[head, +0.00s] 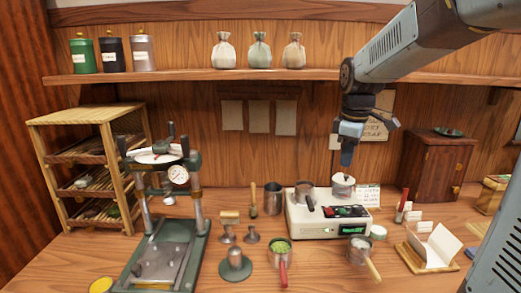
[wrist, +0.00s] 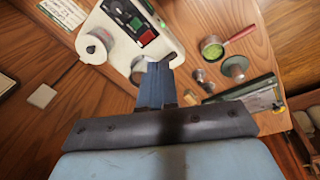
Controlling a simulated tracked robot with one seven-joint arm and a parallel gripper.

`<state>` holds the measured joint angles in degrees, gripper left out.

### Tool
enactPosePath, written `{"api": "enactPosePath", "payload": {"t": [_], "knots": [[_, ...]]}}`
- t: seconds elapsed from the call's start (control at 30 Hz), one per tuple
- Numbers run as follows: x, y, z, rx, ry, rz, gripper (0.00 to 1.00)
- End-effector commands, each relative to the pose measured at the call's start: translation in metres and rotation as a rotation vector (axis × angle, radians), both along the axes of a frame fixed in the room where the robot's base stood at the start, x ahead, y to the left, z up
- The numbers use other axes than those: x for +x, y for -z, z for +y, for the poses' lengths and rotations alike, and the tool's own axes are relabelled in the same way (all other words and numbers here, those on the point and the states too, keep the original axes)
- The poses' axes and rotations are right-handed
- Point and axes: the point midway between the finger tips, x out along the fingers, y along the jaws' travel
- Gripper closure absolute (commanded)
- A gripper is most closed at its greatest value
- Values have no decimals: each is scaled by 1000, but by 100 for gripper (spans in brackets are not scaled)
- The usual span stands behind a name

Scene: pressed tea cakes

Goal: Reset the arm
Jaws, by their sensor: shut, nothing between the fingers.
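My gripper (head: 347,154) hangs from my arm above the right side of the white machine (head: 318,221), in the head view. Its fingers point down and are shut with nothing between them. In the wrist view my gripper (wrist: 156,66) shows its closed blue-grey fingers, with the white machine (wrist: 150,37) beyond them. A lidded white pot (head: 343,187) on the machine lies just below the fingertips, which look apart from it. The pot also shows in the wrist view (wrist: 92,46).
A press (head: 167,232) stands left. A green-filled pan (head: 281,254) and another pan (head: 360,252) lie in front of the machine. A paper-lined tray (head: 431,253) and a wooden cabinet (head: 437,165) are right. A shelf (head: 190,76) with jars and pouches runs behind my arm.

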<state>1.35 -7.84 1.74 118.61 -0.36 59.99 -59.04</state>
Motion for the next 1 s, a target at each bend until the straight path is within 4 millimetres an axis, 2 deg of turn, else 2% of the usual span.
{"api": "enactPosePath", "payload": {"t": [0.03, 0.27, 0.6, 0.8, 1.0], "knots": [[-14, -5, 0, 9, 53, -23, 100], [-73, -17, -1, 72, 328, -114, 100], [-156, -12, -2, 213, 721, -237, 100], [-190, -3, -2, 298, 901, -286, 100], [-203, 3, -2, 339, 982, -303, 100]]}}
